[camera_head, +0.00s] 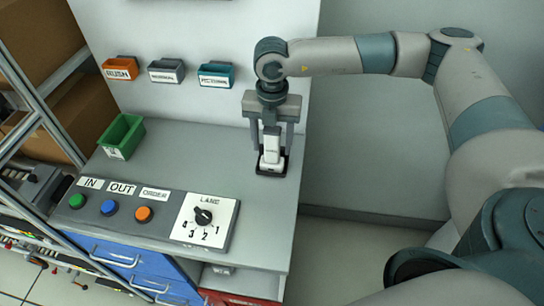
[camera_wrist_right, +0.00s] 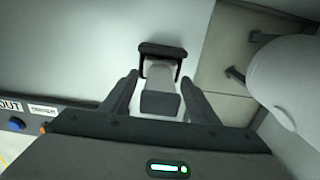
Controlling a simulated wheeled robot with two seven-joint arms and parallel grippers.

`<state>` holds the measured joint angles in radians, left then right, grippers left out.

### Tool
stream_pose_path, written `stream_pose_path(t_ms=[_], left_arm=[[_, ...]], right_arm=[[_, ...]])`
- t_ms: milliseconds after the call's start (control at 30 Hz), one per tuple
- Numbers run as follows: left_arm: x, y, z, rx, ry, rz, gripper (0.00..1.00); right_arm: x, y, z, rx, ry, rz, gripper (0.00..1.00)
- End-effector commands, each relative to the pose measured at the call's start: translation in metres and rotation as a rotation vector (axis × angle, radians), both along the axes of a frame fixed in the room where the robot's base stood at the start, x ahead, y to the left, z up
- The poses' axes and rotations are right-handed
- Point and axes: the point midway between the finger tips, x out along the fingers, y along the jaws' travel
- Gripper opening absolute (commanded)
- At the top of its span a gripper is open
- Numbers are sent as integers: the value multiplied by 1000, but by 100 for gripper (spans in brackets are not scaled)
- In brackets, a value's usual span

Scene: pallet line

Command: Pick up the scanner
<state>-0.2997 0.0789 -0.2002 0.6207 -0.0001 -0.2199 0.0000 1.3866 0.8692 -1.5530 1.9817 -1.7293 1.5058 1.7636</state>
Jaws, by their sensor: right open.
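The scanner (camera_head: 271,146) is white and grey and stands upright in a dark cradle (camera_head: 264,170) near the right edge of the grey counter. My right gripper (camera_head: 271,148) points down over it, open, with one finger on each side of the scanner. In the right wrist view the scanner (camera_wrist_right: 161,95) lies between the two dark fingertips of the right gripper (camera_wrist_right: 160,85), with the dark cradle (camera_wrist_right: 163,50) beyond. Whether the fingers touch the scanner cannot be told. My left gripper is not in view.
A green bin (camera_head: 121,137) stands at the counter's back left. A button panel (camera_head: 120,211) and a lane dial (camera_head: 204,219) lie along the front. Orange, grey and teal holders (camera_head: 216,75) hang on the back panel. Shelving with boxes stands at far left. The counter's middle is clear.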

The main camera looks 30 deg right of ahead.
Motion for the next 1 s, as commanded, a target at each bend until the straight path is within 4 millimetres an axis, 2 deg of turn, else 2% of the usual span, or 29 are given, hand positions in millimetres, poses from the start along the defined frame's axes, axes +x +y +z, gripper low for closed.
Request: stream_pose_path(t_ms=[67,200,300,767,1000], left_arm=[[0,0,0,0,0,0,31],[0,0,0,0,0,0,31],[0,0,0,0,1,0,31],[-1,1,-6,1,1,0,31],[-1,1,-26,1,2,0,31]], right_arm=[[0,0,0,0,0,0,52],[0,0,0,0,0,0,19],[0,0,0,0,0,0,0],[0,0,8,2,-1,0,0],[1,1,38,1,-5,1,0]])
